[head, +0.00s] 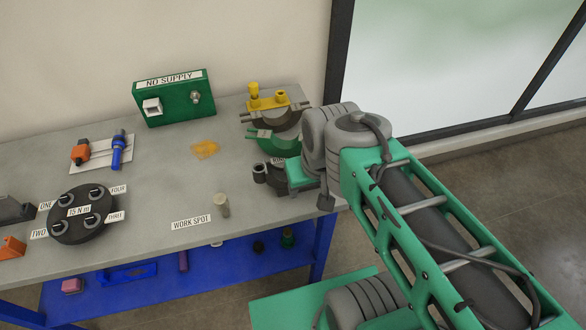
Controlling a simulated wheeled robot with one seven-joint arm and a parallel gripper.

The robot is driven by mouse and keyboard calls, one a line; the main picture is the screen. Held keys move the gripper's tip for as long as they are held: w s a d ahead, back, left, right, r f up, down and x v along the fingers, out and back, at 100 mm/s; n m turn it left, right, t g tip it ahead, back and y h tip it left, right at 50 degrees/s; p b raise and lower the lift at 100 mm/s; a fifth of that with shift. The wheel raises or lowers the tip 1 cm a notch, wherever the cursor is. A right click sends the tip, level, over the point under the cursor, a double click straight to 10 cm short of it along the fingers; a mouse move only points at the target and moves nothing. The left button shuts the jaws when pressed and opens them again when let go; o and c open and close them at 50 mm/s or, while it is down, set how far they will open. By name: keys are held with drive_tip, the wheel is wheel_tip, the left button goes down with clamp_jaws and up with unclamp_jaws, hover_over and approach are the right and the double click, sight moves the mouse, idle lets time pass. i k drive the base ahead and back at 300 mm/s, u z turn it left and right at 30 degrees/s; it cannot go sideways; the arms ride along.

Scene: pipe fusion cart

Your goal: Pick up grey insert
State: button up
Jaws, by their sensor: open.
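A small pale grey-beige cylinder (222,206) stands upright on the bench behind the WORK SPOT label; I cannot tell if it is the grey insert. A round black holder (80,229), with tags ONE to FOUR, carries several small dark-and-light pieces at the left. Dark grey hollow cylinders (260,173) stand near the bench's right end. My gripper (308,196) is open at the right end of the bench, right of these cylinders and well apart from the pale cylinder. My wrist partly hides it, and nothing shows held.
A green NO SUPPLY box (174,98) stands at the back. A green-and-grey clamp machine with yellow parts (276,122) is at the back right. Orange and blue tools lie on a white sheet (101,151). A blue lower shelf (150,290) holds small items. The bench middle is mostly clear.

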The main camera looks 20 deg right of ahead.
sight(291, 118)
drive_tip(key=z, duration=0.35)
drive_tip(key=k, duration=0.3)
drive_tip(key=u, duration=1.95)
drive_tip(key=i, duration=0.8)
drive_tip(key=z, duration=0.1)
